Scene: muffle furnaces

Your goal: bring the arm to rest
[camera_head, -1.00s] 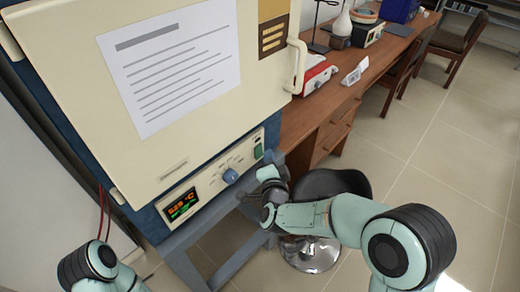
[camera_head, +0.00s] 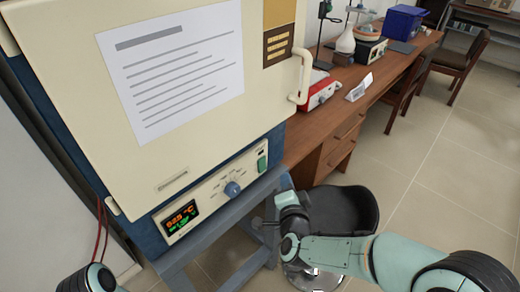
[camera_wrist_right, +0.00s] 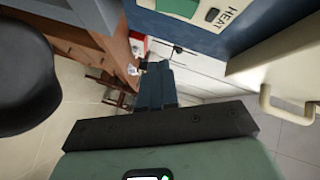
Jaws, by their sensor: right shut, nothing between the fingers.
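My right arm reaches in from the lower right of the head view. Its gripper (camera_head: 284,184) is in front of the muffle furnace's lower right corner, apart from the control panel as far as I can tell. In the right wrist view the gripper's dark fingers (camera_wrist_right: 156,82) are together with nothing between them. The furnace (camera_head: 225,130) is cream and blue, with its door shut. Its panel has a lit display (camera_head: 181,216), a blue knob (camera_head: 232,189) and a green switch (camera_head: 262,164). Only a piece of my left arm shows at the bottom left; its gripper is out of view.
The door handle (camera_head: 302,76) sticks out on the right. A black stool (camera_head: 345,211) stands beside my right arm. A wooden desk (camera_head: 335,128) with a red-and-white device (camera_head: 319,91) runs back to the right, with chairs (camera_head: 458,62) along it. The tiled floor (camera_head: 425,165) is open at right.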

